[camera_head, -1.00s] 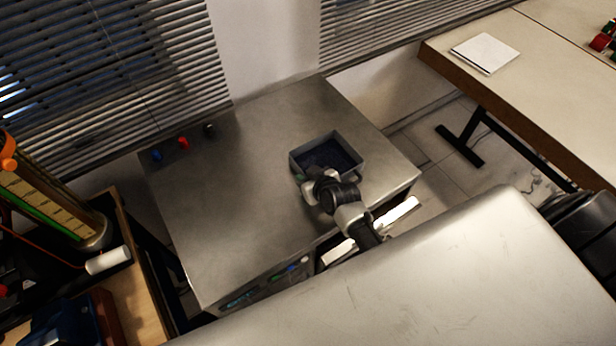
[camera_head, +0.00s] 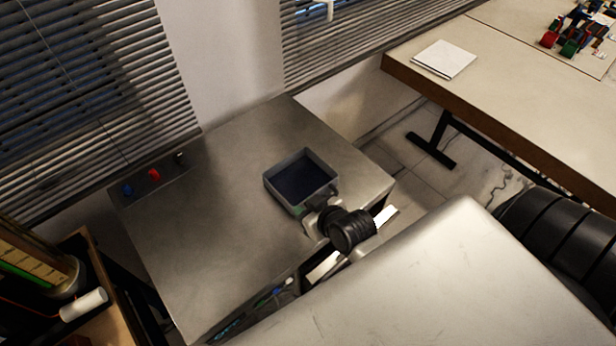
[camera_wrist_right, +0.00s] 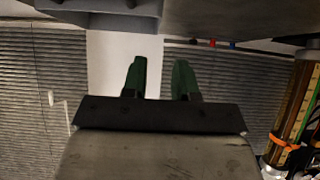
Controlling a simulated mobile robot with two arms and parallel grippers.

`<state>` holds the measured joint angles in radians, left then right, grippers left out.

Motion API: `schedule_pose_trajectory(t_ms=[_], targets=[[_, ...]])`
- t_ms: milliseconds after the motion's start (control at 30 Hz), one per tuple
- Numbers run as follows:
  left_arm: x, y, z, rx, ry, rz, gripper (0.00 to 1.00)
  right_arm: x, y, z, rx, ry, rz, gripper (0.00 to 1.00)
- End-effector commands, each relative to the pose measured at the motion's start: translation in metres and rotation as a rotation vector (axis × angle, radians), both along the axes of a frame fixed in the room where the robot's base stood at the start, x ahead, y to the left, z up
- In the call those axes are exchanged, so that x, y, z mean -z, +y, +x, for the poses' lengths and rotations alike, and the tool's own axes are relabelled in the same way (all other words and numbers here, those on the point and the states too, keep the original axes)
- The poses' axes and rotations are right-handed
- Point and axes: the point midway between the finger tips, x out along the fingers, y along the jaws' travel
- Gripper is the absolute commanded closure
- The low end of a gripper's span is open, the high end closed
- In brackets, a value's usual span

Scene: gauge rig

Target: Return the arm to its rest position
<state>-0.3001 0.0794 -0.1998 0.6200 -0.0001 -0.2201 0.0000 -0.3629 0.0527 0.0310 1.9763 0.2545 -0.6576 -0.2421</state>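My right arm reaches over the front edge of the metal-topped cabinet (camera_head: 215,230). My right gripper (camera_head: 305,208) is at the near side of a grey open box and mostly hidden by the wrist in the head view. In the right wrist view my right gripper (camera_wrist_right: 159,78) has two green fingertips set apart, with nothing between them. The grey box (camera_head: 318,158) stands on the cabinet top with a dark inside; its underside or wall shows at the top of the wrist view (camera_wrist_right: 100,18). I cannot tell whether the gripper touches it. My left gripper is not in view.
Blue, red and black knobs (camera_head: 154,174) sit at the cabinet's back left. A wooden bench with a gauge column (camera_head: 35,262) and a white cylinder (camera_head: 84,305) stands left. A table (camera_head: 520,95) with a white pad (camera_head: 444,59) stands right. The cabinet's left top is clear.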

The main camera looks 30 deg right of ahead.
Motion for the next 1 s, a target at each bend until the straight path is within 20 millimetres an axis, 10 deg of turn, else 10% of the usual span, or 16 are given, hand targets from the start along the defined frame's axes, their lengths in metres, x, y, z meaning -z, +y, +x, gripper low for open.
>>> schedule_pose_trajectory(t_ms=[667,1000], targets=[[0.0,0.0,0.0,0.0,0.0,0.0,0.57,-0.003,0.001,-0.005,-0.005,0.011,-0.002,0.72],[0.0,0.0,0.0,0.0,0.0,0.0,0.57,-0.02,0.021,-0.079,-0.06,0.334,-0.057,0.72]])
